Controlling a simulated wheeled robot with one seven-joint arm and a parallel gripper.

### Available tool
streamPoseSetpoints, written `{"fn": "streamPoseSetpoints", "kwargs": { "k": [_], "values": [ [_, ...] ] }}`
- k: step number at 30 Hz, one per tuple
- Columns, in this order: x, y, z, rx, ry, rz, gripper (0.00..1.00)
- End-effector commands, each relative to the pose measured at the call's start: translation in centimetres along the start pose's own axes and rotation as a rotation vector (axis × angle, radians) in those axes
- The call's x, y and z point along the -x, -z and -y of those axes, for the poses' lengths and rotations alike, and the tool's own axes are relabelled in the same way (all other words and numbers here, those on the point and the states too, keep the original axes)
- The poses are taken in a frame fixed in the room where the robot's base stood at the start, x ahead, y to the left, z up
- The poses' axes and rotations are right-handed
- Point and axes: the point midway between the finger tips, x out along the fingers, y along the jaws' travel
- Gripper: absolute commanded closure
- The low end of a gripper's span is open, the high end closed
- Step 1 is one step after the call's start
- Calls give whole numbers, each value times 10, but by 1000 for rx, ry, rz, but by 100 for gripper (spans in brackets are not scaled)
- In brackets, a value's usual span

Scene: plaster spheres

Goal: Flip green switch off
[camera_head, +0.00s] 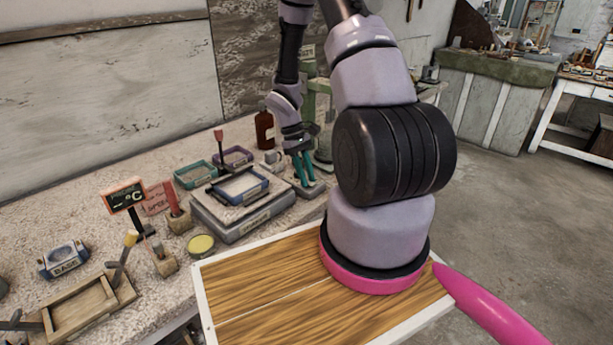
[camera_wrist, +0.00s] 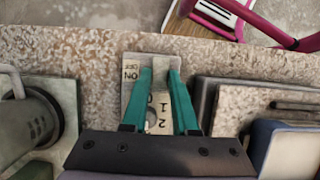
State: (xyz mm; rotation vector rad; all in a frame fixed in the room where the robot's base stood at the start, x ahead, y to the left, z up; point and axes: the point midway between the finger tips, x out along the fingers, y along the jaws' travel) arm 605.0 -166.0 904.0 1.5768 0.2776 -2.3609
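My gripper (camera_head: 304,169) has teal fingers pointing down at the far side of the workbench, right of the grey box with trays. In the wrist view my gripper (camera_wrist: 160,74) shows its two fingers apart, over a small pale plate (camera_wrist: 131,75) with ON and OFF lettering. A light block (camera_wrist: 161,64) shows on the plate between the fingertips; contact cannot be told. A curved strip with numerals lies between the fingers nearer the palm. No green switch lever is clearly visible; the fingers cover part of the plate.
A grey box (camera_head: 237,218) with trays stands left of my gripper. A green stand (camera_head: 323,145) is close behind it. In the wrist view a dark cylindrical device (camera_wrist: 30,118) is at left. The speckled bench (camera_wrist: 70,47) is clear above the plate.

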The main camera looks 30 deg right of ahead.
Motion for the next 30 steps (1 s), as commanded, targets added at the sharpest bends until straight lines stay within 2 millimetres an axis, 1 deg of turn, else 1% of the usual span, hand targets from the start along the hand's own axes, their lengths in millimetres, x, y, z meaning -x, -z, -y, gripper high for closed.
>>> {"fn": "streamPoseSetpoints", "kwargs": {
  "k": [5, 18, 22, 30],
  "values": [
    [0, -2, -1, 0, 0, -43, 100],
    [-3, -12, 0, -1, 1, -350, 100],
    [-3, -13, 0, 0, 0, -390, 100],
    [-3, -13, 0, 0, 0, -399, 100]
  ]
}}
